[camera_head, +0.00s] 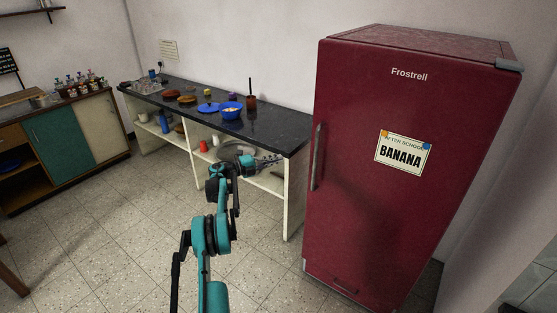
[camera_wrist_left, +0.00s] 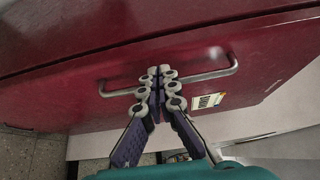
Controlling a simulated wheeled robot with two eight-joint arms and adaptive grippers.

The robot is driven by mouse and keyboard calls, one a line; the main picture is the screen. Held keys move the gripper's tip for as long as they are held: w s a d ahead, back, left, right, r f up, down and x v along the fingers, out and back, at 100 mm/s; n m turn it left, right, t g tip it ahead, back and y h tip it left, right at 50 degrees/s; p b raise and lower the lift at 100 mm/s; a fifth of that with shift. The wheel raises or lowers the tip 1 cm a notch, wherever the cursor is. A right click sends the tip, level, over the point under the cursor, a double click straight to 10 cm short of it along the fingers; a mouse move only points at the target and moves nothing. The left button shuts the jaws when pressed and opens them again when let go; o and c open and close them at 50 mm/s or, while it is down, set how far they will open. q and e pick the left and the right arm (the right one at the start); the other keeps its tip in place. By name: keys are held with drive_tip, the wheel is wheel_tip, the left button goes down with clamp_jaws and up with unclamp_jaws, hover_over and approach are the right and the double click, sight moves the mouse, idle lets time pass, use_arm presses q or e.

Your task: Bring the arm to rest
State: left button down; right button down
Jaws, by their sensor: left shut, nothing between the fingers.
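My left arm (camera_head: 212,235) reaches forward over the floor in the head view. Its gripper (camera_head: 272,161) is in front of the counter's right part, to the left of the red fridge (camera_head: 380,190). In the left wrist view the gripper (camera_wrist_left: 159,75) is shut and empty, its fingertips together. The fridge's door handle (camera_wrist_left: 208,75) passes behind the fingertips in that view; I cannot tell whether they touch. The fridge door is closed. My right gripper is not in view.
A dark-topped counter (camera_head: 285,136) holds a blue bowl (camera_head: 231,110), a blue plate (camera_head: 208,108) and other items. A cabinet with a green door (camera_head: 62,135) stands at the left.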

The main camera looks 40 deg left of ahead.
use_arm(q)
drive_tip(key=w+d+r+n+t+y, duration=0.2)
drive_tip(key=d+r, duration=0.1)
drive_tip(key=r, duration=0.4)
drive_tip(key=w+d+r+n+t+y, duration=0.1)
drive_tip(key=w+d+r+n, duration=0.15)
drive_tip(key=r, duration=0.55)
drive_tip(key=w+d+r+n+t+y, duration=0.2)
drive_tip(key=w+r, duration=0.1)
drive_tip(key=r, duration=0.4)
drive_tip(key=s+d+r+n+g+y, duration=0.2)
drive_tip(key=s+d+r+n+y, duration=0.3)
drive_tip(key=d+r+n+y, duration=0.4)
drive_tip(key=s+d+f+n+g+h, duration=0.2)
drive_tip(key=s+d+f+g, duration=0.2)
drive_tip(key=s+d+f, duration=0.5)
drive_tip(key=s+d+f+n+g+h, duration=0.2)
drive_tip(key=s+d+f, duration=0.8)
drive_tip(key=s, duration=0.7)
drive_tip(key=s+d+f+n+g+h, duration=0.2)
drive_tip(key=s+d+f+g, duration=0.4)
drive_tip(key=s+d+f, duration=0.3)
drive_tip(key=s+d+n, duration=0.1)
drive_tip(key=s+d, duration=0.2)
drive_tip(key=s, duration=0.1)
drive_tip(key=shift+d+f+n, duration=0.2)
drive_tip(key=shift+f+n, duration=0.05)
drive_tip(key=shift+n, duration=0.1)
